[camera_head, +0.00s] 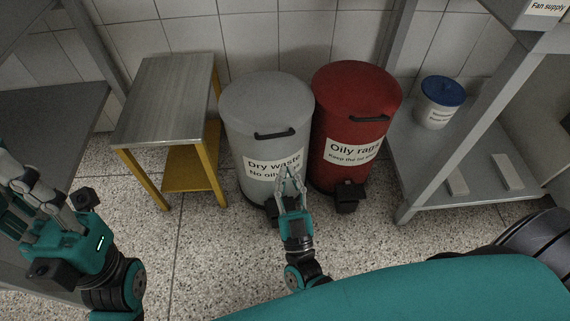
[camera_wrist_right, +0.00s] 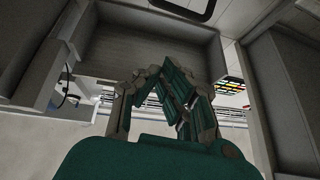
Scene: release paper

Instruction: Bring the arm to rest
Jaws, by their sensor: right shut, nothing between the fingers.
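My right gripper (camera_head: 290,172) is in front of the grey bin in the head view, fingers pointing up and tips close together. In the right wrist view its fingers (camera_wrist_right: 180,95) are drawn together with nothing between them. It overlaps the bin's label in the picture; I cannot tell how far it is from the bin. My left gripper (camera_head: 22,185) is at the left edge of the head view, partly cut off, and its finger gap is not clear. No held object shows in either gripper.
A grey "Dry waste" bin (camera_head: 266,107) and a red "Oily rags" bin (camera_head: 357,95) stand closed side by side. A small metal-topped table (camera_head: 165,97) with yellow legs is to their left. A shelf (camera_head: 465,160) with a blue-lidded tub (camera_head: 438,104) is right. Speckled floor lies in front.

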